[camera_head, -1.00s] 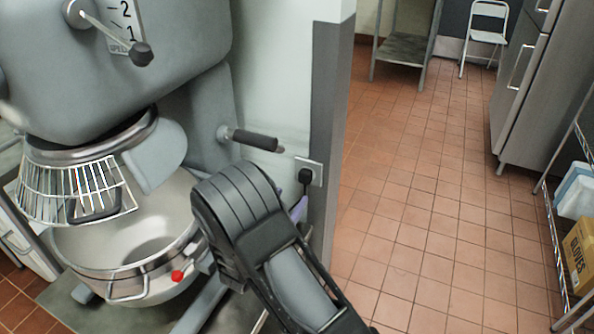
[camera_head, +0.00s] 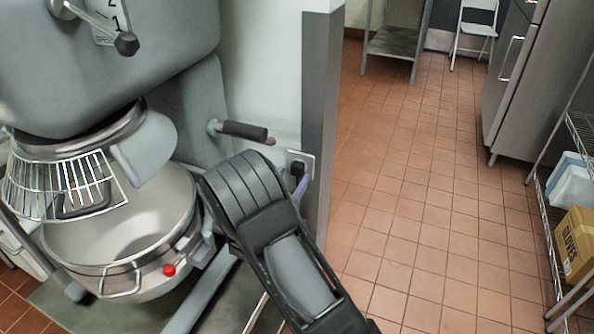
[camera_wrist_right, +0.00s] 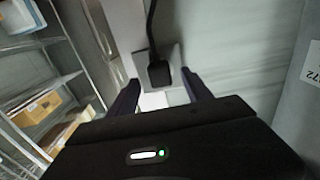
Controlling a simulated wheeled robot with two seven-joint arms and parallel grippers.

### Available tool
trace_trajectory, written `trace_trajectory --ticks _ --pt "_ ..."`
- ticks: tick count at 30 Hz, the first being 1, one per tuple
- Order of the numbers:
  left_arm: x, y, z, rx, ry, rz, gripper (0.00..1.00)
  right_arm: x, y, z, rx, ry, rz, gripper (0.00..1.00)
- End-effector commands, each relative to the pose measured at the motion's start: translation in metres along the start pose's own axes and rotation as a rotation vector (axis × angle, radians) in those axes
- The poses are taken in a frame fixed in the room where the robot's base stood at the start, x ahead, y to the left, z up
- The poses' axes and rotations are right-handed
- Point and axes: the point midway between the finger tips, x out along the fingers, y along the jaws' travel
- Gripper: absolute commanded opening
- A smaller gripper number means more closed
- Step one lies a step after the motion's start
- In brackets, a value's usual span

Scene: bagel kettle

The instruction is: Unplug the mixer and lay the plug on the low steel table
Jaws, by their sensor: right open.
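The mixer (camera_head: 120,60) is large and grey, with a steel bowl and wire guard, at the left of the head view. A black plug (camera_head: 298,170) sits in a wall socket (camera_head: 308,157) at the wall's end. In the right wrist view the plug (camera_wrist_right: 157,74) has its cord running upward. My right gripper (camera_wrist_right: 160,82) is open, with a purple finger on each side of the plug; contact cannot be told. In the head view my arm hides most of that gripper (camera_head: 303,187). A steel table or rack (camera_head: 394,45) stands at the back, its top out of frame. My left gripper is not in view.
A mixer handle (camera_head: 243,130) sticks out left of the socket. The tiled floor (camera_head: 420,210) is clear on the right. A steel fridge (camera_head: 520,80), a folding chair (camera_head: 476,28) and a shelf with a gloves box (camera_head: 577,245) stand beyond it.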

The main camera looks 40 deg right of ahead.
Motion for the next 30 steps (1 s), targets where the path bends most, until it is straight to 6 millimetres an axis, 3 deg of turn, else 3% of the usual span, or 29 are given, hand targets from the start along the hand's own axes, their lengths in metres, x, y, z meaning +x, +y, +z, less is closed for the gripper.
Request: trace_trajectory --ticks 9,30 --pt "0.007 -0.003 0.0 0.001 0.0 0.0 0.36 0.025 0.0 0.001 0.001 0.0 0.001 0.58" --pt "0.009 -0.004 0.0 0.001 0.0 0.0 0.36 0.026 0.0 0.001 0.001 0.0 0.0 0.58"
